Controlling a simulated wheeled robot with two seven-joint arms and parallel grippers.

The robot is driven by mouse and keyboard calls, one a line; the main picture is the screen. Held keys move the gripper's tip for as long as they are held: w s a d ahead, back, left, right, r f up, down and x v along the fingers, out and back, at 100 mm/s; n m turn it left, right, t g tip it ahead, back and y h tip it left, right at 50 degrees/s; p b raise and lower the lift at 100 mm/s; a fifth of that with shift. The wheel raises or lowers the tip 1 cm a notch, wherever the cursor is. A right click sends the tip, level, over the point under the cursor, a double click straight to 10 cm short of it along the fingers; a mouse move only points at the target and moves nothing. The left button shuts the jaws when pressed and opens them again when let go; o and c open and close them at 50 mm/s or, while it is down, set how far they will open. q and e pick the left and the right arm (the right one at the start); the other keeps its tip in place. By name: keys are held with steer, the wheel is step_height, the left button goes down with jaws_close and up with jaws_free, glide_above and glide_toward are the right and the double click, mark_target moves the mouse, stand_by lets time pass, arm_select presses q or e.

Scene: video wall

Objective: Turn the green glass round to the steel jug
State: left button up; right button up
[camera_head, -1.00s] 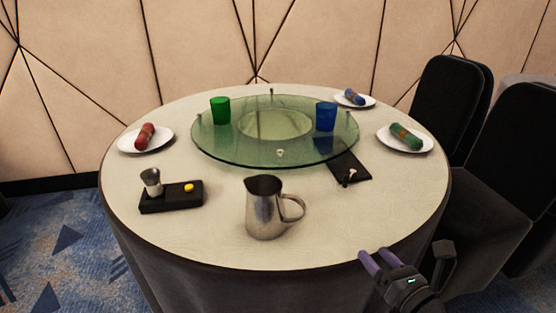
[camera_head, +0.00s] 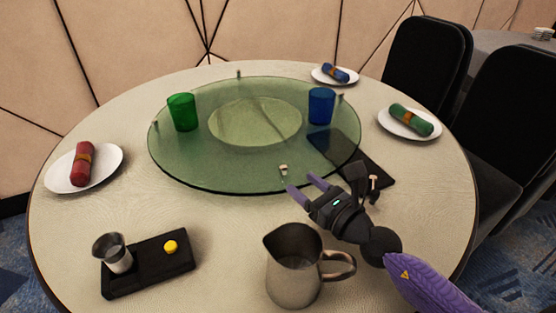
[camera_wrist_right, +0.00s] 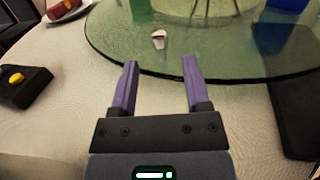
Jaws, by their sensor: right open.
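The green glass (camera_head: 182,112) stands on the left of the round glass turntable (camera_head: 200,171). The steel jug (camera_head: 294,270) stands on the table at the front, its handle to the right. A small pale knob (camera_head: 283,169) sits at the turntable's near edge. My right gripper (camera_head: 305,185) is open and empty, just in front of that knob and beyond the jug. In the right wrist view the knob (camera_wrist_right: 158,39) shows ahead, between the purple fingers (camera_wrist_right: 160,75) and apart from them. My left gripper is not in view.
A blue glass (camera_head: 321,105) stands on the turntable's right side. A black tray (camera_head: 148,278) with a steel cup and a yellow piece lies front left. A dark mat (camera_head: 372,173) lies partly under the turntable. Plates with rolled napkins stand around the table (camera_head: 225,235).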

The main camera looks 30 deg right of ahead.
mark_target(287, 171)
steer(key=w, duration=0.3)
steer(key=w+a, duration=0.1)
steer(key=w, duration=0.2)
steer(key=shift+w+a+b, duration=0.15)
steer(key=shift+w+b, duration=0.15)
steer(key=shift+w, duration=0.05)
jaws_close()
stand_by(0.5)
steer(key=shift+f, duration=0.1)
stand_by(0.4)
